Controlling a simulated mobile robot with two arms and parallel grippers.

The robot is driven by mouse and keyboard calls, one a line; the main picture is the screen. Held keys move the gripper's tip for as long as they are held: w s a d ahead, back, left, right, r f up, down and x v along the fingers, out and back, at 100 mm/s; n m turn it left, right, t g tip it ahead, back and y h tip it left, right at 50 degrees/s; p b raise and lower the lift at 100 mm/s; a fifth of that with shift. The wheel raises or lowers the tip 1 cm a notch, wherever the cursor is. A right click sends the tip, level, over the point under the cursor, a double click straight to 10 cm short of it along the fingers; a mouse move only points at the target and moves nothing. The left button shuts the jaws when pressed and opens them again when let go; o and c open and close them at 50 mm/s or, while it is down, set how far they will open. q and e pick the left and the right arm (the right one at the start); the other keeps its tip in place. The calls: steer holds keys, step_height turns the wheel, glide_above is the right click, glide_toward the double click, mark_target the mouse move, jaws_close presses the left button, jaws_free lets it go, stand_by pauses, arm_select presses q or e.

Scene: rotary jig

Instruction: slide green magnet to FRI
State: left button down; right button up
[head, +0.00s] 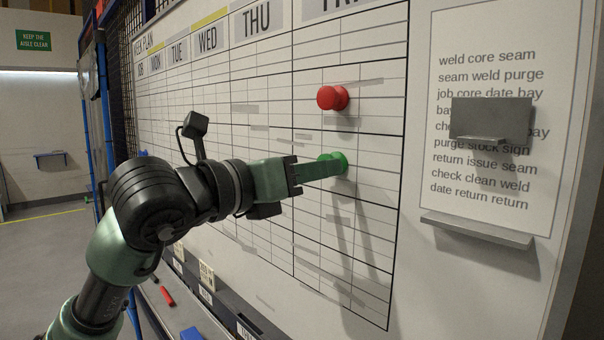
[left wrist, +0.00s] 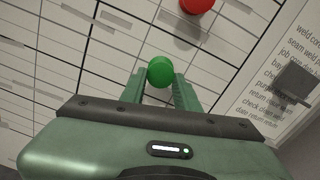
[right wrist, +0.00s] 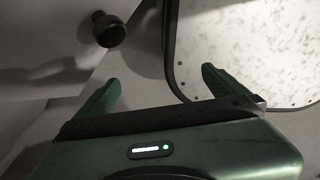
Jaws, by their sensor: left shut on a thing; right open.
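The green magnet (head: 339,160) sits on the week-plan whiteboard (head: 240,150), in the column under the partly cut-off header right of THU (head: 257,20). That header looks like FRI (head: 345,4). My left gripper (head: 322,169) is shut on the green magnet. In the left wrist view the green magnet (left wrist: 160,71) shows between the two fingertips. The red magnet (head: 332,97) is in the same column, higher up and apart from the green one. My right gripper (right wrist: 160,85) is open and empty, away from the board's magnets.
A text sheet (head: 490,45) with a grey bracket (head: 491,120) and a small shelf (head: 477,230) are right of the grid. A ledge with markers (head: 167,295) runs below the board. In the right wrist view a dark knob (right wrist: 108,30) is near a finger.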

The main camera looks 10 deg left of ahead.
arm_select(q)
steer(key=shift+s+d+f, duration=0.1)
steer(key=shift+d+f, duration=0.05)
arm_select(e)
steer(key=shift+s+d, duration=0.1)
steer(key=shift+d, duration=0.15)
arm_select(q)
steer(key=c, duration=1)
jaws_free()
steer(key=shift+c, duration=0.2)
steer(key=shift+s+d, duration=0.1)
steer(key=shift+d, duration=0.05)
arm_select(e)
steer(key=shift+s+d, duration=0.1)
steer(key=shift+d, duration=0.05)
arm_select(q)
steer(key=b+v, duration=0.2)
steer(key=v, duration=0.5)
steer(key=shift+s+a, duration=0.3)
arm_select(e)
step_height(320, 180, down, 3)
steer(key=shift+r, duration=0.2)
